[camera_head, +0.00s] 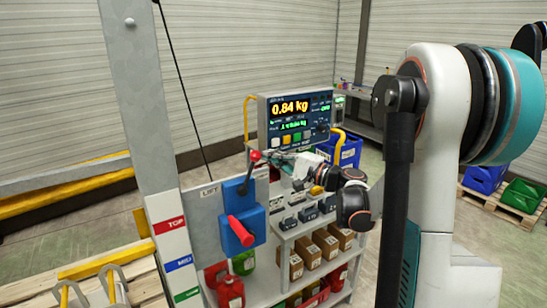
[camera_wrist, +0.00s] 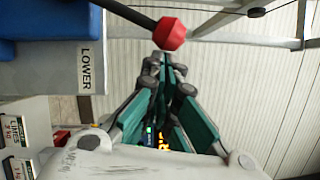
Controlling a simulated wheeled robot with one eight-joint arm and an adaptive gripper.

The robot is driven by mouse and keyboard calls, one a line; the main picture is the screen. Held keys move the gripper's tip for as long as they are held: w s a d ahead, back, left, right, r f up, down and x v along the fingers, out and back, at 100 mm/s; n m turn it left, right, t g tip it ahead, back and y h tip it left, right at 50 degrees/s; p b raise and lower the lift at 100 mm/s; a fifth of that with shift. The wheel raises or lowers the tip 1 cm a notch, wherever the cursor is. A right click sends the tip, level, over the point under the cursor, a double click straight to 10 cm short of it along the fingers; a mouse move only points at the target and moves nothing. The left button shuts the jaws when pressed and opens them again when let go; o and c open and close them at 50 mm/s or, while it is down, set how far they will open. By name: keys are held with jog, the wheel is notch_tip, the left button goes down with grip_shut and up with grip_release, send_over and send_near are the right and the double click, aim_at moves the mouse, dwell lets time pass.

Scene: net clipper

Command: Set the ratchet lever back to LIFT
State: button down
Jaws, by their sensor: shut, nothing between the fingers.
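The ratchet lever is a dark rod with a red knob (camera_head: 255,156). It rises from the blue winch housing (camera_head: 231,192) and leans to the right, away from the LIFT label (camera_head: 209,190) on the grey plate. In the wrist view the red knob (camera_wrist: 170,33) is just beyond my fingertips, and the LOWER label (camera_wrist: 84,68) shows on the plate beside the rod. My gripper (camera_head: 277,157) is just right of the knob, with its fingers (camera_wrist: 165,62) closed together and empty. Whether a fingertip touches the knob I cannot tell.
A red crank grip (camera_head: 240,231) sticks out below the lever. The scale display (camera_head: 297,113) stands behind my gripper. A shelf with brown boxes (camera_head: 326,243) and red containers is below. A grey post (camera_head: 139,95) rises at left.

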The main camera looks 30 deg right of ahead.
jog(key=shift+a+r, duration=0.15)
jog(key=shift+r, duration=0.05)
jog(key=a+r+n+g+h+p, duration=0.3)
jog(key=a+n+p, duration=0.3)
jog(key=a+n, duration=0.2)
jog(key=shift+s+a+r, duration=0.2)
jog(key=shift+a+r, duration=0.15)
jog(key=shift+a, duration=0.85)
